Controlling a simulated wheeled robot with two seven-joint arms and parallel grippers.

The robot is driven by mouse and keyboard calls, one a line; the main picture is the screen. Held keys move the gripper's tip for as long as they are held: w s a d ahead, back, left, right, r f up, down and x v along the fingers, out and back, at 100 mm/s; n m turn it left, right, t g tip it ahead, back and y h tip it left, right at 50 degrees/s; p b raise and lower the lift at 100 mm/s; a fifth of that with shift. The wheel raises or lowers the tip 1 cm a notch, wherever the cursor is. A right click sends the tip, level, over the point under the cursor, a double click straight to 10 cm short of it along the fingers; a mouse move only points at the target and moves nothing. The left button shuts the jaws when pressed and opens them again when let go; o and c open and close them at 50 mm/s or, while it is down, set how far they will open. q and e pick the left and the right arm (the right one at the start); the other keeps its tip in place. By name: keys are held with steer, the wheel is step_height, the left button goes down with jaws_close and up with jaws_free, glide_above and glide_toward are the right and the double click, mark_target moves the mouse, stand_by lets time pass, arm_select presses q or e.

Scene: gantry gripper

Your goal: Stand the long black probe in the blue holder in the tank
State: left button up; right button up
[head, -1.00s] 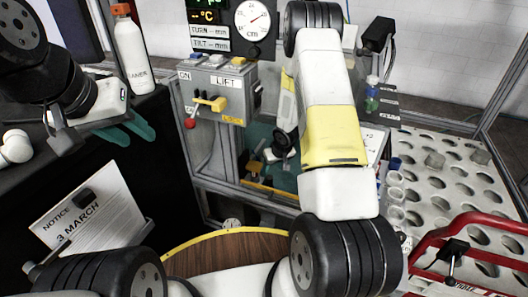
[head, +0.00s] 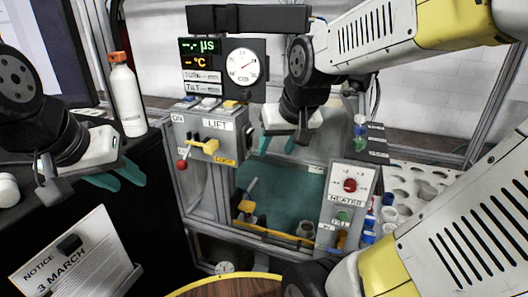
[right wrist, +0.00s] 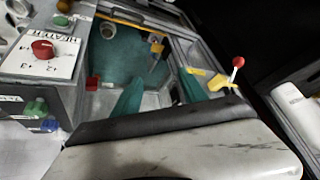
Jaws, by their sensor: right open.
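The tank (head: 285,178) has a teal inside and stands in the middle of the head view; it also shows in the right wrist view (right wrist: 130,62). A thin dark rod (head: 252,186) with a yellow part (head: 246,208) stands at its left side; I cannot tell whether this is the long black probe. A round grey cup (head: 305,229) is at the tank's near right. I cannot make out a blue holder. My right gripper (head: 283,146) is open and empty above the tank's far side, its fingers pointing down. My left gripper (head: 122,180) is open and empty at the left, away from the tank.
The LIFT box (head: 215,125) with a yellow lever is left of the tank. The HEATER panel (head: 350,185) with a red knob is at its right. A rack (head: 410,180) with vials lies beyond. A white bottle (head: 126,95) and a notice (head: 75,255) are at the left.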

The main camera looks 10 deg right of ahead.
steer(key=s+a+r+y, duration=0.1)
steer(key=s+a+r, duration=0.1)
steer(key=s, duration=0.6)
steer(key=shift+a, duration=0.25)
stand_by(0.6)
